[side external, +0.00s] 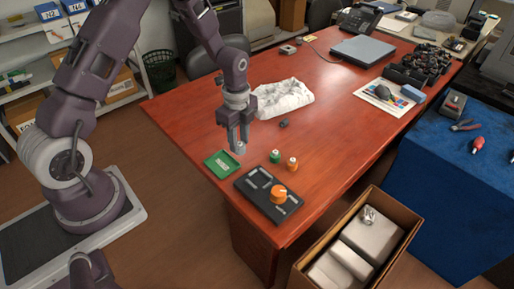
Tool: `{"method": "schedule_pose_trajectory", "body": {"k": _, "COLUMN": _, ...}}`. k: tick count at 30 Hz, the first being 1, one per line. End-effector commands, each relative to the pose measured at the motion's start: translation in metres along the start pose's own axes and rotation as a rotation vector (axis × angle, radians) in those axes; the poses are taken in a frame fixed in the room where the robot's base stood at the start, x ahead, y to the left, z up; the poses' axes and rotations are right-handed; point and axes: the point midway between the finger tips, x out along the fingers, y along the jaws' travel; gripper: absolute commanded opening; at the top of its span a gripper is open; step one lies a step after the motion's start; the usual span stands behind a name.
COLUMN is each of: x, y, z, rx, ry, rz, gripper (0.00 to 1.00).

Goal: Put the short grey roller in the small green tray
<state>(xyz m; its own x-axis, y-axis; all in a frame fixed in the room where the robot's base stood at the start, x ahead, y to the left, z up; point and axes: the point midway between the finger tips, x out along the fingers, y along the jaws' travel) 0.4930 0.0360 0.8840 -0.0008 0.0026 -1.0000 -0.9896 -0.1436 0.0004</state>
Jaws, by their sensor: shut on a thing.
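The small green tray (222,164) lies on the red-brown desk near its left front edge, and looks empty apart from a pale label-like patch. My gripper (238,147) points down just above and to the right of the tray's far right corner. It is shut on a small grey piece (239,149), which I take to be the short grey roller; the fingers hide part of it. I cannot tell how high it is above the desk.
A green-topped piece (275,156) and an orange-topped piece (292,163) stand right of the tray. A black holder (254,195) with an orange knob lies in front. A small dark part (283,123) and crumpled white cloth (284,98) lie behind. The desk's right-middle is clear.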

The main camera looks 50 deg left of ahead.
Motion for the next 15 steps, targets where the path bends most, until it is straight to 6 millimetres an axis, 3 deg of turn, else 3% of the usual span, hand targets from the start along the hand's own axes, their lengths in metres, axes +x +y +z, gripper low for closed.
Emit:
{"method": "schedule_pose_trajectory", "body": {"k": 3, "x": 0.015, "y": 0.009, "z": 0.041, "rx": -0.156, "ry": 0.001, "rz": 0.003, "gripper": 0.0}}
{"method": "schedule_pose_trajectory", "body": {"k": 6, "x": 0.022, "y": 0.015, "z": 0.062, "rx": -0.243, "ry": 0.002, "rz": 0.002, "gripper": 0.0}}
{"method": "schedule_pose_trajectory", "body": {"k": 15, "x": 0.048, "y": 0.018, "z": 0.069, "rx": -0.278, "ry": 0.003, "rz": 0.003, "gripper": 0.0}}
